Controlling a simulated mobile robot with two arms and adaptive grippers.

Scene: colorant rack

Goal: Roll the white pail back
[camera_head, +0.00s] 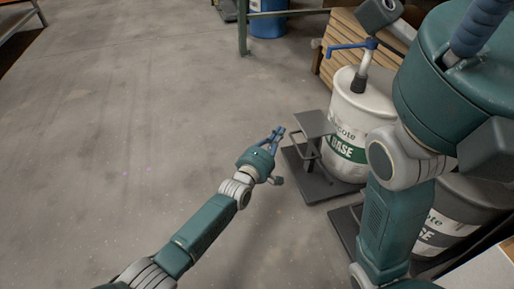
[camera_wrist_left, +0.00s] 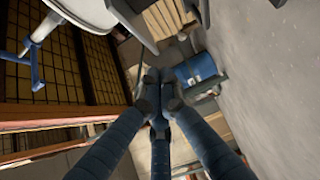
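The white pail (camera_head: 359,106), with a green label band, stands upright on a dark low platform (camera_head: 306,176) at the right of the head view. Its pump has a blue lever (camera_head: 346,46). My left gripper (camera_head: 277,134) is in front and left of the pail, apart from it and empty. In the left wrist view its blue fingers converge, with their dark tips (camera_wrist_left: 160,83) together. A white pail edge shows at that view's top left (camera_wrist_left: 84,10). My right arm covers part of the pail; a blue part of my right gripper (camera_head: 477,27) shows close to the camera.
A grey pail (camera_head: 440,232) stands nearer, partly behind my right arm. A grey stand plate (camera_head: 315,122) with a handle rises beside the white pail. Stacked boards (camera_head: 345,35) and a blue drum (camera_head: 267,20) are behind. Bare floor (camera_head: 130,110) lies open at the left.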

